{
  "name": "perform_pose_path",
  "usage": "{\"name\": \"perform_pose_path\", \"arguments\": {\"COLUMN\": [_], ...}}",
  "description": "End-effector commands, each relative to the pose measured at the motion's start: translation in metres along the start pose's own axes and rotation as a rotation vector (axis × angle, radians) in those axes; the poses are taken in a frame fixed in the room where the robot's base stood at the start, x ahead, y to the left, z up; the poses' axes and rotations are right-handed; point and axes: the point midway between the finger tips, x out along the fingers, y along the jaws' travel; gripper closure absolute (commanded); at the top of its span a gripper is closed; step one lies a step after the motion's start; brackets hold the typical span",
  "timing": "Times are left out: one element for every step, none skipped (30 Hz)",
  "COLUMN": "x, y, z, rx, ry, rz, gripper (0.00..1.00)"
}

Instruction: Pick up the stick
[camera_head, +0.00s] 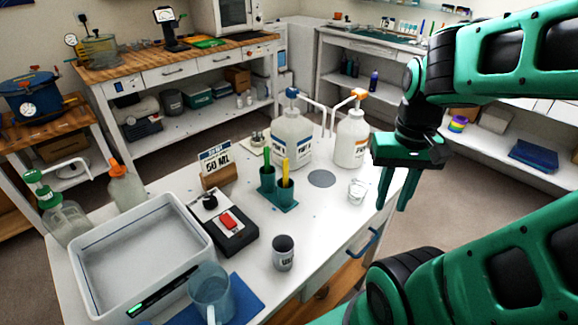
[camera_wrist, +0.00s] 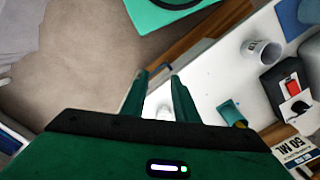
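Two upright sticks stand in a teal two-cup holder (camera_head: 280,202) on the white table: a green stick (camera_head: 267,157) and a yellow stick (camera_head: 286,172). I cannot tell which one the task means. In the wrist view the holder (camera_wrist: 231,112) is right of the fingers, with a yellow tip (camera_wrist: 240,124) at its edge. My gripper (camera_head: 394,205) points down by the table's right edge, right of the holder and apart from it. Its fingers (camera_wrist: 159,85) are parted, with nothing held between them.
Two pump bottles, blue-topped (camera_head: 292,138) and orange-topped (camera_head: 351,137), stand behind the holder. A clear cup (camera_head: 357,190) is near my gripper.

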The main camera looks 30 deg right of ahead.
Motion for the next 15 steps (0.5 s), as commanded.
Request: {"name": "perform_pose_path", "arguments": {"x": [0.0,0.0,0.0,0.0,0.0,0.0,0.0,0.0,0.0,0.0,0.0,-0.0002,-0.0031,-0.0062,-0.0089], "y": [-0.0001,-0.0001,-0.0001,-0.0001,-0.0001,-0.0001,-0.0001,-0.0001,-0.0001,-0.0001,-0.0001,-0.0002,0.0025,0.0038,0.0022], "z": [0.0,0.0,0.0,0.0,0.0,0.0,0.0,0.0,0.0,0.0,0.0,-0.0003,0.0042,0.0068,0.004], "rx": [0.0,0.0,0.0,0.0,-0.001,-0.001,0.0,0.0,0.0,0.0,0.0,0.0,0.001,0.005,0.015], "ry": [0.0,0.0,0.0,0.0,0.0,0.0,0.0,0.0,0.0,0.0,0.0,0.0,0.005,0.012,0.014], "rz": [0.0,0.0,0.0,0.0,0.0,0.0,0.0,0.0,0.0,0.0,0.0,0.0,-0.003,-0.006,-0.005], "gripper": [0.73,0.73,0.73,0.73,0.73,0.73,0.73,0.73,0.73,0.73,0.73,0.73,0.73,0.73,0.73]}}
